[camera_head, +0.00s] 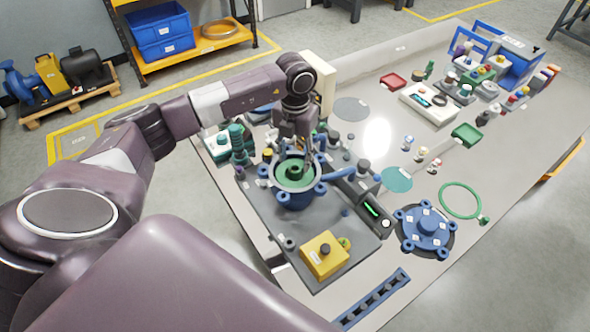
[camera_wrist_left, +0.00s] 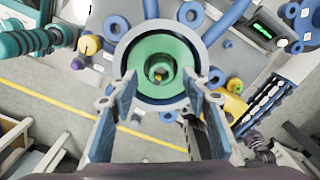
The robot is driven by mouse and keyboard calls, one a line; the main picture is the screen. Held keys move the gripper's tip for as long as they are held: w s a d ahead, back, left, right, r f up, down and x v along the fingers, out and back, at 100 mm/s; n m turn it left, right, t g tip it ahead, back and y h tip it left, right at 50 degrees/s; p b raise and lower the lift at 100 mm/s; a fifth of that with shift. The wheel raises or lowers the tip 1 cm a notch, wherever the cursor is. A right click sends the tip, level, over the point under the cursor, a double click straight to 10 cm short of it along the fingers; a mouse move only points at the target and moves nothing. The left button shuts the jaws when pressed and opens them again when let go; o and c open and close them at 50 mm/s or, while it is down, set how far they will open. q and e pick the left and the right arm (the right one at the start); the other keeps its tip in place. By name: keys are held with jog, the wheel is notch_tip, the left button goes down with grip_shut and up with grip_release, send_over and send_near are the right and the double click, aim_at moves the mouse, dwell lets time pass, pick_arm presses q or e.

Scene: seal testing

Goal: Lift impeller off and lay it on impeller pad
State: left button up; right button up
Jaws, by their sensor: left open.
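The green impeller (camera_head: 295,176) sits inside the round blue pump housing (camera_head: 296,203) on the dark base plate. In the left wrist view the impeller (camera_wrist_left: 158,66) shows as a green disc with a central hub, inside the pale rim of the housing. My left gripper (camera_head: 297,146) is open above the housing. In the wrist view its fingers (camera_wrist_left: 160,98) point at the housing, spread to either side of the impeller, with nothing between them. Contact cannot be told. A flat teal round pad (camera_head: 397,179) lies bare on the table to the right; a grey disc (camera_head: 351,108) lies farther back.
A blue bolted cover (camera_head: 428,229) and a green ring (camera_head: 460,201) lie at right. A yellow box with a black knob (camera_head: 324,254) stands on the front of the base plate. A blue pipe and a display unit (camera_head: 370,208) flank the housing. Small parts stand near the teal pad.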

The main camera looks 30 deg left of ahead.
pick_arm(q)
jog(key=shift+w+f+p, duration=0.1)
jog(key=shift+f+p, duration=0.2)
jog(key=shift+f, duration=1.1)
jog(key=shift+c, duration=0.7)
grip_shut()
jog(key=shift+r, duration=0.1)
